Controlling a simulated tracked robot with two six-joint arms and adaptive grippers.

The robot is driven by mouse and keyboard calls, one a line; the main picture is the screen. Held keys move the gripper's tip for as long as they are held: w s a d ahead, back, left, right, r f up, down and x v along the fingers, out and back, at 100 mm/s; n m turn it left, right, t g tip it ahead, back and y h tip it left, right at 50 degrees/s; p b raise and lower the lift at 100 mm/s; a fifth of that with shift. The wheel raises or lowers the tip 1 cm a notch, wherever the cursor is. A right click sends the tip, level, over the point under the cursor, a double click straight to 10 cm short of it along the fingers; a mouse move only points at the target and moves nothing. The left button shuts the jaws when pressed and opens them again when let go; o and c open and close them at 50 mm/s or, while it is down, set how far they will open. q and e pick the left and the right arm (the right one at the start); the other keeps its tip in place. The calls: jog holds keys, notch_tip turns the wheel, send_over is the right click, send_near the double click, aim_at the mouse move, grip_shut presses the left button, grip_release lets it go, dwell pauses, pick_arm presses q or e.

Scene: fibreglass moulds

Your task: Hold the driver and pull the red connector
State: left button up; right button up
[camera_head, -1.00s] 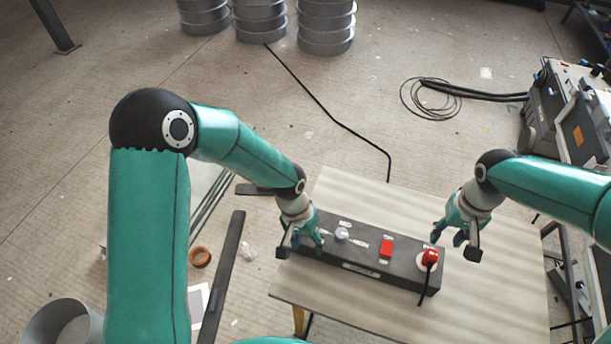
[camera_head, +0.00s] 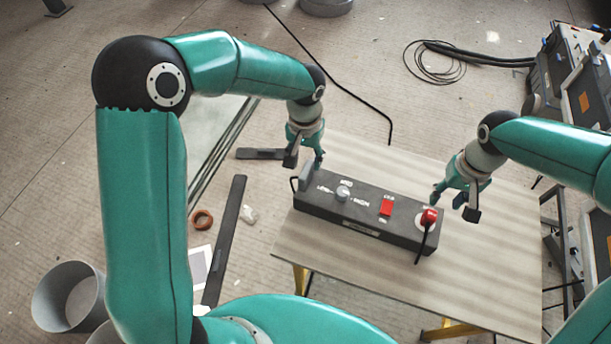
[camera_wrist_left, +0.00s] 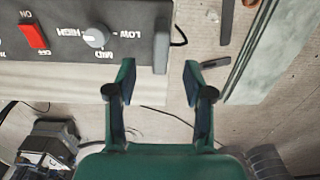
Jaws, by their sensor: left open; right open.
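The driver (camera_head: 322,204) is a long dark box on the table, with a grey knob (camera_head: 343,192) and a red switch (camera_head: 386,207) on top. The red connector (camera_head: 429,216) sits upright in the driver's right end, with a black cable hanging from it. My left gripper (camera_head: 305,160) is open and empty near the driver's left end. In the left wrist view the open fingers (camera_wrist_left: 158,78) are apart, with the driver's end and its grey upright plate (camera_wrist_left: 161,46) just beyond them. My right gripper (camera_head: 455,203) is open and empty, just right of the red connector.
The pale table (camera_head: 380,276) is clear in front of the driver. A grey bucket (camera_head: 68,296), a brown ring (camera_head: 202,220) and a dark bar (camera_head: 225,240) are on the floor at left. A machine (camera_head: 562,85) and coiled cable (camera_head: 435,62) are at back right.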

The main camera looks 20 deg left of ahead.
aim_at(305, 172)
pick_arm(q)
notch_tip(305, 172, down, 10)
dwell(0.4)
grip_shut()
pick_arm(e)
jog(key=shift+o, duration=0.3)
jog(key=shift+o, duration=1.3)
jog(key=shift+f, duration=0.1)
jog(key=shift+w+f+m, duration=0.15)
jog(key=shift+f+m, duration=0.85)
jog(key=shift+f, duration=0.05)
jog(key=shift+f, duration=0.15)
